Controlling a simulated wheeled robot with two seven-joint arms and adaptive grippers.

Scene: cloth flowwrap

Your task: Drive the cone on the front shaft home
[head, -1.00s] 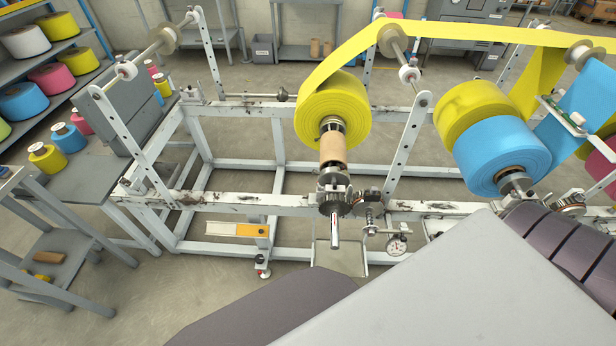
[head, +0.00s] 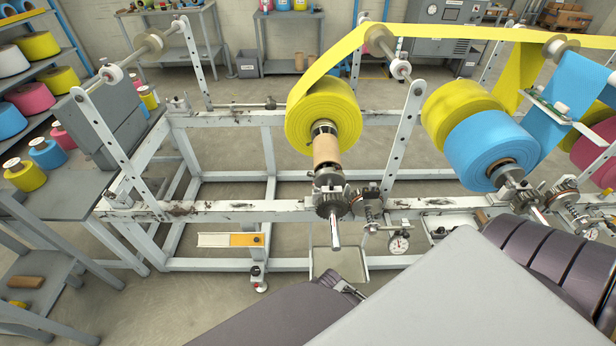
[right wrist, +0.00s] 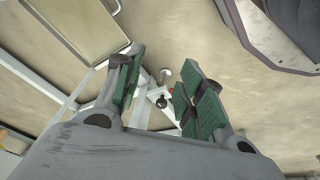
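The front shaft (head: 335,233) sticks out toward me below a dark toothed wheel at the frame's front rail. Behind the wheel is a grey metal collar (head: 327,177), then a bare tan core (head: 326,151). A dark metal cone-like part (head: 323,128) sits at the face of the yellow roll (head: 322,107); I cannot tell how deep it is seated. A dark fingertip (head: 343,284), probably my right gripper's, shows low, apart from the shaft. In the right wrist view my right gripper (right wrist: 162,85) is open and empty, with green pads. My left gripper is not in view.
A dial gauge (head: 398,243) hangs right of the shaft. A metal tray (head: 340,268) sits below it. A blue roll (head: 490,148) stands to the right. A table (head: 60,190) with small spools is at the left.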

